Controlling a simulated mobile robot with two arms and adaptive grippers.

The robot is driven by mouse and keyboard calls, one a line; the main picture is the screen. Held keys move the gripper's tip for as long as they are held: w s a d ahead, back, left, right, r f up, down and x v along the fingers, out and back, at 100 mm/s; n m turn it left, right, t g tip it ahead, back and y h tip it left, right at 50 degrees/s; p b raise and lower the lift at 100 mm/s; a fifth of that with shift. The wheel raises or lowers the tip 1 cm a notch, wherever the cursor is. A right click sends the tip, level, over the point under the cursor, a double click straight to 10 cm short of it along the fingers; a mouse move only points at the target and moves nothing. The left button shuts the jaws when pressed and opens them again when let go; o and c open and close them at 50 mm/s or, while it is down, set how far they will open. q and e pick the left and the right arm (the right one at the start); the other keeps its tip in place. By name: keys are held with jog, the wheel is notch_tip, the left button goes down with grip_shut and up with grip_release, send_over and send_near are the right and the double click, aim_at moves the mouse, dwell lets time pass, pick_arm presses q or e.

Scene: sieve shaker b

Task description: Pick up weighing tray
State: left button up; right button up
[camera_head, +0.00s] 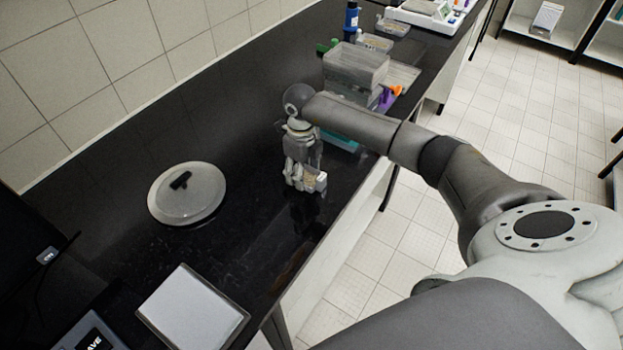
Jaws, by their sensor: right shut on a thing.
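My right gripper (306,182) points down over the dark bench top, near the middle of the view. It is shut on a small pale thing that is mostly hidden by the fingers. I cannot tell for sure whether this is the weighing tray, or whether it touches the bench. No other thing in view is clearly the weighing tray. My left gripper is not in view.
A round lid with a black handle (187,193) lies left of the gripper. A flat pale square-topped thing (193,309) is at the front. Clear containers (355,65), a blue bottle (351,20) and a white device (425,14) stand farther back.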

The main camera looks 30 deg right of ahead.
jog(key=shift+r, duration=0.1)
jog(key=shift+r+b, duration=0.2)
jog(key=shift+b, duration=0.1)
jog(key=shift+w+r+b, duration=0.1)
jog(key=shift+r+b, duration=0.7)
jog(key=shift+r, duration=0.15)
jog(key=s+a+r+b, duration=0.4)
jog(key=s+a+r, duration=0.6)
jog(key=shift+r, duration=0.25)
